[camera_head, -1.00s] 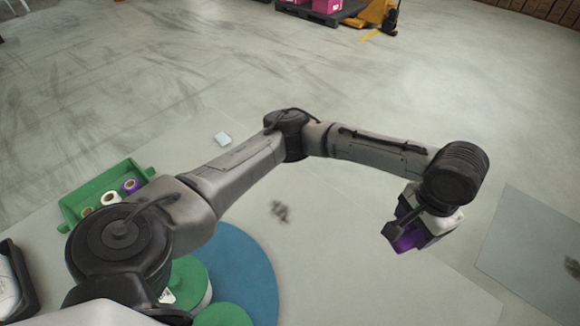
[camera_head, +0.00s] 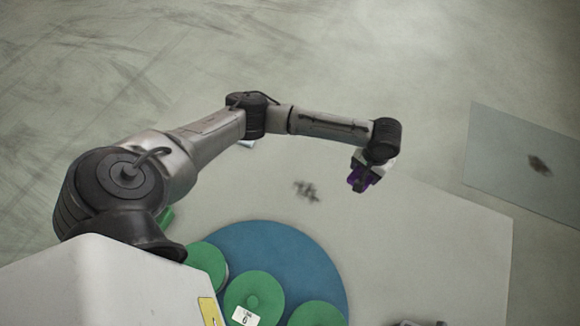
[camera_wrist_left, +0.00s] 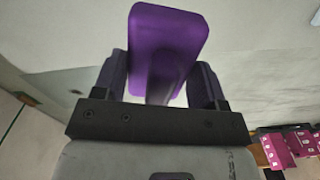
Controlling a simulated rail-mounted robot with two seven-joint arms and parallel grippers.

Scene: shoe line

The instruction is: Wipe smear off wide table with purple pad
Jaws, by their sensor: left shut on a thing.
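My left gripper (camera_head: 366,174) is shut on the purple pad (camera_head: 358,183), above the right back part of the pale wide table (camera_head: 430,240). In the left wrist view the pad (camera_wrist_left: 168,45) stands out between the two dark fingers. A dark smear (camera_head: 306,190) lies on the pale table, left of the pad and apart from it. Another dark smear (camera_head: 539,165) lies on a separate grey-blue surface (camera_head: 500,150) at the right. My right gripper is not in view.
A blue round mat (camera_head: 290,255) with several green round lidded containers (camera_head: 253,298) is at the near side of the table. A small pale item (camera_head: 246,144) is partly behind my arm. Pink boxes (camera_wrist_left: 275,150) show in the wrist view. The table around the smear is clear.

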